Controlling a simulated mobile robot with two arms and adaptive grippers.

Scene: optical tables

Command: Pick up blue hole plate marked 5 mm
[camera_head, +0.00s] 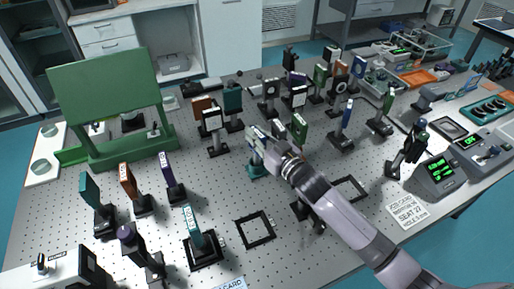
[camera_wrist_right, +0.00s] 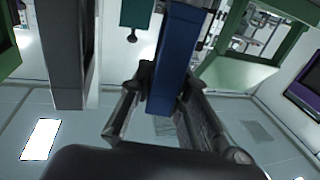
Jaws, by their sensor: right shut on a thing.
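My right gripper (camera_head: 268,142) reaches over the middle of the optical table, its arm coming from the lower right. It is shut on a blue plate (camera_head: 256,133), which shows only in part beside the fingers. In the right wrist view the blue plate (camera_wrist_right: 181,45) stands between the two fingers (camera_wrist_right: 166,92). No 5 mm marking can be read on it. A teal base (camera_head: 256,171) shows just below the gripper; I cannot tell whether the plate touches it. My left gripper is not in view.
A green frame (camera_head: 105,85) stands at the left back. Mounted plates crowd the table (camera_head: 300,250), with a white-faced one (camera_head: 212,122) left of the gripper and a green one (camera_head: 299,127) close on its right. An empty black square frame (camera_head: 255,229) lies in front.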

